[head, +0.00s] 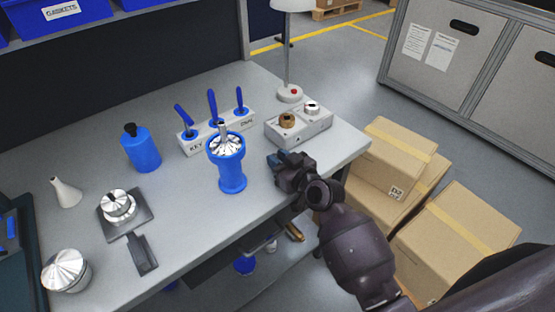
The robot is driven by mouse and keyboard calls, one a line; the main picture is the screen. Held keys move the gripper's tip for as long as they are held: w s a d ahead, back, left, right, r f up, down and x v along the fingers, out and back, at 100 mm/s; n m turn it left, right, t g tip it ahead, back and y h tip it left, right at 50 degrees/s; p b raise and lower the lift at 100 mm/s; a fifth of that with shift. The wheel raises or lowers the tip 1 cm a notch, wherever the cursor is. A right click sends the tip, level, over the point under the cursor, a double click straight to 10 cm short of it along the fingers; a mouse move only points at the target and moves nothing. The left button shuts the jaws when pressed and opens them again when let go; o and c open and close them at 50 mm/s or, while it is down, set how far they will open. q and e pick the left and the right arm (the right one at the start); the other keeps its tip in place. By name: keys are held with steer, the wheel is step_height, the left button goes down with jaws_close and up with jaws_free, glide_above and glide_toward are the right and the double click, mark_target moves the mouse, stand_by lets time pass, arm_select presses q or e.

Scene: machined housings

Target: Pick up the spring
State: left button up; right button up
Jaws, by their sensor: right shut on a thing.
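My right gripper (283,168) is over the right front part of the grey table (300,160), just in front of the light grey block. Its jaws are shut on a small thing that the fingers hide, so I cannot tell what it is. Some blue shows at the fingertips. I cannot make out a spring anywhere in the head view. My left gripper is not in view.
A blue holder with metal parts (231,173) stands left of my gripper. The grey block (303,130) carries a brass and a silver fitting. Cardboard boxes (450,235) are right. The table's front middle is clear.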

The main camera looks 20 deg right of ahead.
steer(key=f+v, duration=0.2)
steer(key=v, duration=1.5)
steer(key=shift+s+f, duration=0.3)
steer(key=shift+s, duration=0.25)
